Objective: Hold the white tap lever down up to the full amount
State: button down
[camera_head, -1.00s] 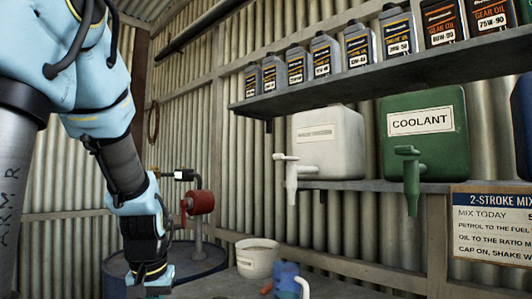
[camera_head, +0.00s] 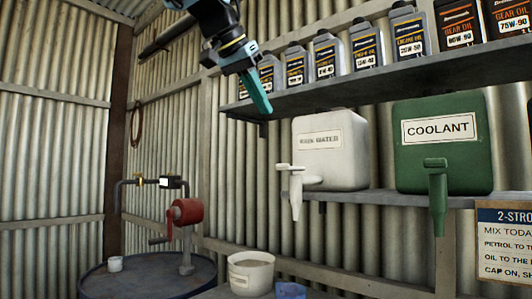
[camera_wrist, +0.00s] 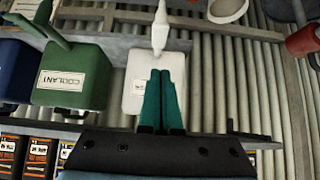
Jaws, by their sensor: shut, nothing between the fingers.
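The white container (camera_head: 331,150) stands on the lower shelf, with a white tap on its front. The white tap lever (camera_head: 284,167) sticks out to the left at the top of the tap, and the spout hangs below it. My gripper (camera_head: 266,110) has teal fingers, closed together and empty. It is up and to the left of the white container, apart from the tap. In the wrist view, my gripper (camera_wrist: 161,75) lies over the white container (camera_wrist: 133,88), with the white tap (camera_wrist: 160,30) beyond the fingertips. The container's label is partly hidden there.
The green coolant container (camera_head: 445,130) with its own green tap (camera_head: 437,185) stands to the right. The upper shelf (camera_head: 390,83) carries several oil bottles just above my fingertips' height. A white bucket (camera_head: 251,272), a blue cup (camera_head: 290,290) and a drum with a red pump (camera_head: 186,212) are below.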

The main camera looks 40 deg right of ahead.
jog(key=shift+s+r, duration=0.15)
jog(key=shift+r, duration=0.15)
jog(key=p+x, duration=0.2)
jog(key=x, duration=0.7)
jog(key=shift+d+f, duration=0.2)
jog(key=shift+d, duration=0.1)
notch_tip(320, 180, down, 3)
jog(key=shift+f, duration=0.65)
jog(key=shift+f, duration=0.1)
